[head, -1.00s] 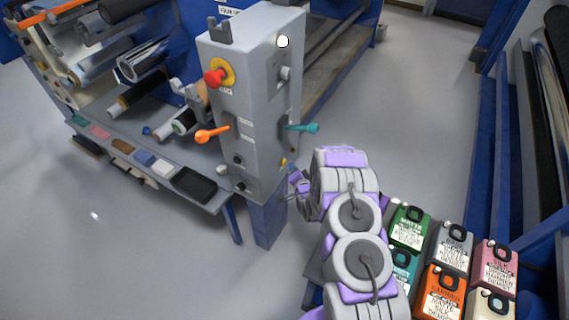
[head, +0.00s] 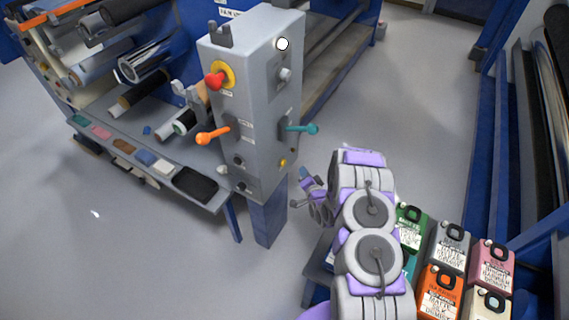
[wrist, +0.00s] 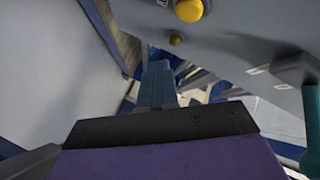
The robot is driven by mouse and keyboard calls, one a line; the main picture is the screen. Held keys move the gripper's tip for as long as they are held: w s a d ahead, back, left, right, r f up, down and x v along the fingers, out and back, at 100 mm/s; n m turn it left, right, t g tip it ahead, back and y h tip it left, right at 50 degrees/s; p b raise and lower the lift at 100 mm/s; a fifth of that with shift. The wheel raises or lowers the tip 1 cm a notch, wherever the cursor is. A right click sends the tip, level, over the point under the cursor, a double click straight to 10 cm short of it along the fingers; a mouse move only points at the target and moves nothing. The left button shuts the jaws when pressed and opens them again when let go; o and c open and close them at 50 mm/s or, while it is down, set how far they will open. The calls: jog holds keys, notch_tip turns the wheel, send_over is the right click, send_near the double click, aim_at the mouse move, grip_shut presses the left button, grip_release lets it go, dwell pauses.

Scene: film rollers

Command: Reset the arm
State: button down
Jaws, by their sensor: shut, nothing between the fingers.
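My gripper (head: 303,190) is small and partly hidden by my arm in the head view, just right of the grey control box (head: 250,110) and its blue post. It is shut and empty, apart from the box as far as I can tell. In the wrist view, its purple and dark body fills the bottom, with a blue-grey finger (wrist: 158,85) pointing up. My arm rises from the bottom right of the head view, bent above the floor.
The box carries a red button (head: 215,80), an orange lever (head: 212,135) and a teal lever (head: 300,128); the teal lever also shows in the wrist view (wrist: 312,115). Several coloured jugs (head: 440,292) stand right of my arm. Open floor (head: 420,100) lies beyond.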

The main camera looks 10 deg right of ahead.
dwell(0.6)
jog(key=s+r+n+g+h, duration=0.1)
jog(key=s+r+n+g, duration=0.15)
jog(key=r, duration=0.55)
jog(key=s+r+n+g+h, duration=0.15)
jog(key=r+g, duration=0.25)
jog(key=r, duration=0.5)
jog(key=s+r+n+g, duration=0.2)
jog(key=s+r, duration=0.4)
jog(key=s, duration=0.9)
jog(key=s+a+r+n+g, duration=0.1)
jog(key=s+r+g, duration=0.4)
jog(key=s, duration=1.1)
jog(key=s+r+n+g, duration=0.2)
jog(key=s+r, duration=0.7)
jog(key=s, duration=0.6)
jog(key=shift+s+a+n+g, duration=0.15)
jog(key=shift+s+n+g, duration=0.15)
jog(key=shift+g, duration=0.45)
